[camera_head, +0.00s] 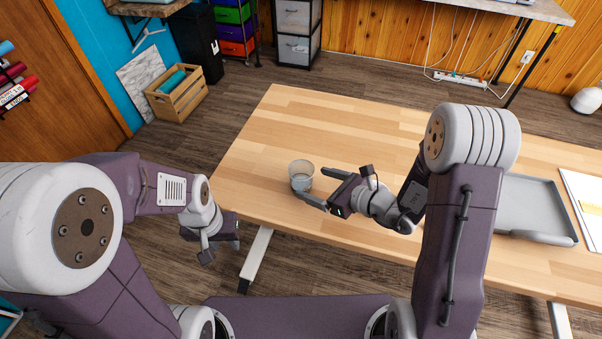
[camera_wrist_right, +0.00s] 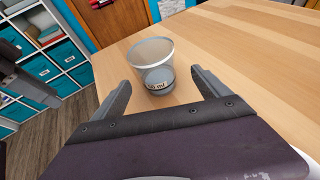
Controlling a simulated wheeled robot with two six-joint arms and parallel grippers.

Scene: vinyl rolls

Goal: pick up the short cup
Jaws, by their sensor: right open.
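The short cup (camera_head: 300,175) is a clear cup standing upright on the wooden table (camera_head: 300,115), near its left front part. My right gripper (camera_head: 318,186) is open just right of the cup. In the wrist view its fingers (camera_wrist_right: 160,88) lie to either side, with the cup ahead of and partly between the tips. I cannot tell that either finger touches it. My left gripper (camera_head: 222,250) hangs off the table's left front edge, away from the cup; its jaw opening is unclear.
A grey tray (camera_head: 536,205) and white papers (camera_head: 583,205) lie on the right of the table. The table is bare around the cup and behind it. A wooden crate (camera_head: 176,100) stands on the floor at the back left.

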